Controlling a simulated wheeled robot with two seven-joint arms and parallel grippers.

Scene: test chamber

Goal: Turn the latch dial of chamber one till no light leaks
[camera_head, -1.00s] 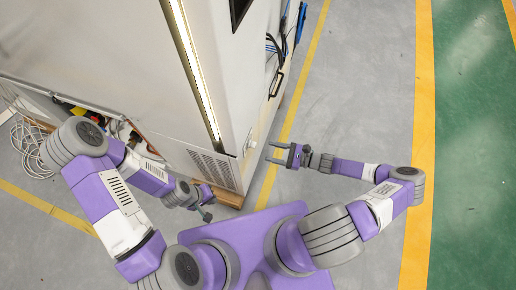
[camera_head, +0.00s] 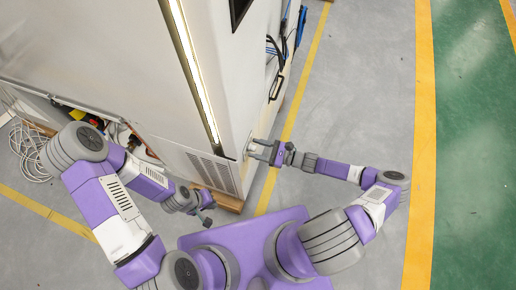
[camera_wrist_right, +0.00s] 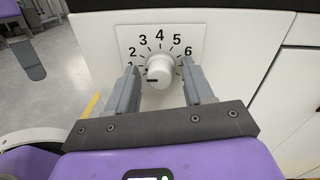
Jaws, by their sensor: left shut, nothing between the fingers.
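The white latch dial (camera_wrist_right: 159,68) sits on a plate numbered 1 to 6 in the right wrist view. Its dark mark points left, a little below the 1. My right gripper (camera_wrist_right: 160,88) is open, with one finger on each side of the dial; I cannot tell whether they touch it. In the head view my right gripper (camera_head: 254,150) is at the side face of the white chamber (camera_head: 140,60), and it mostly hides the dial. A bright strip of light (camera_head: 195,75) runs along the chamber's edge. My left gripper (camera_head: 206,215) is shut and empty, low by the front face.
A vent grille (camera_head: 212,172) is low on the chamber's front. Blue and black cables (camera_head: 275,48) and a handle (camera_head: 276,86) are further along the side face. Loose white cable (camera_head: 30,145) lies on the floor at left. The floor to the right is clear.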

